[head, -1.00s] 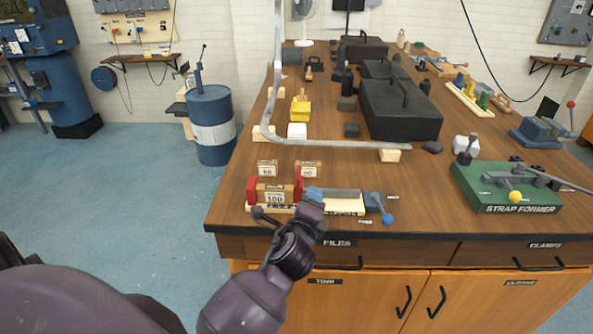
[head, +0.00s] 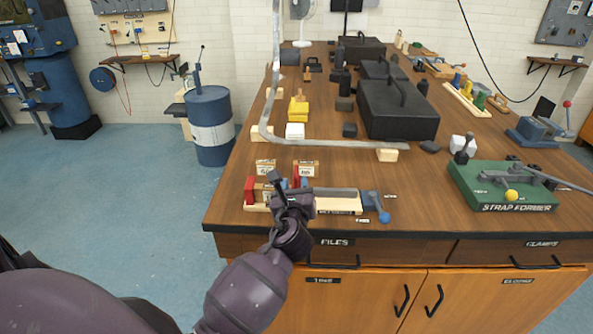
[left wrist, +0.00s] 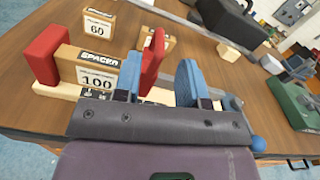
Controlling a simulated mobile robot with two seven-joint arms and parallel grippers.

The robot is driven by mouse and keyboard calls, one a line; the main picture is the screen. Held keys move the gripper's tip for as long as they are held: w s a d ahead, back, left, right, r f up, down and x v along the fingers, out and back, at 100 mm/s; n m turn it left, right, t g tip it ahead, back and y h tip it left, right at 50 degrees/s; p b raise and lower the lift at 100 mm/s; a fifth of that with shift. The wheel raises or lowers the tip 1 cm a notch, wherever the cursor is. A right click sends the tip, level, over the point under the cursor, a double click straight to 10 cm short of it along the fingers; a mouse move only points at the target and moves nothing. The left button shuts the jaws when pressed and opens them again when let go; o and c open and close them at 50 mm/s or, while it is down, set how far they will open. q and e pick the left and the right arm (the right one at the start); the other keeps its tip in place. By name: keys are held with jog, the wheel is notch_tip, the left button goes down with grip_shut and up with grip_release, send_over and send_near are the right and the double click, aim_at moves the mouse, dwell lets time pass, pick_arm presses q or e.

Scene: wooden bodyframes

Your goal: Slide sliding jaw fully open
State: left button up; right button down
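A small vise stands near the table's front edge. Its red left jaw (head: 250,190) and red sliding jaw (left wrist: 153,62) have a wooden spacer block marked 100 (left wrist: 95,77) between them. My left gripper (head: 291,187) is at the sliding jaw. In the left wrist view its blue fingers (left wrist: 158,80) are apart, one on each side of that jaw. The left finger is close to the jaw; I cannot tell if it touches. A gap shows on the right finger's side. The vise's blue end with handle (head: 372,202) is at the right. My right gripper is not in view.
Two small spacer blocks, one marked 60 (head: 265,167) and another (head: 306,169), stand just behind the vise. A bent metal strip (head: 330,143) lies farther back. A green strap former (head: 500,187) is at the right. Bare table top lies between vise and strap former.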

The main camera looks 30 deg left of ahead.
aim_at(297, 177)
pick_arm(q)
jog(key=x, duration=0.6)
jog(key=shift+w+a, duration=0.2)
grip_shut()
jog(key=shift+d, duration=0.1)
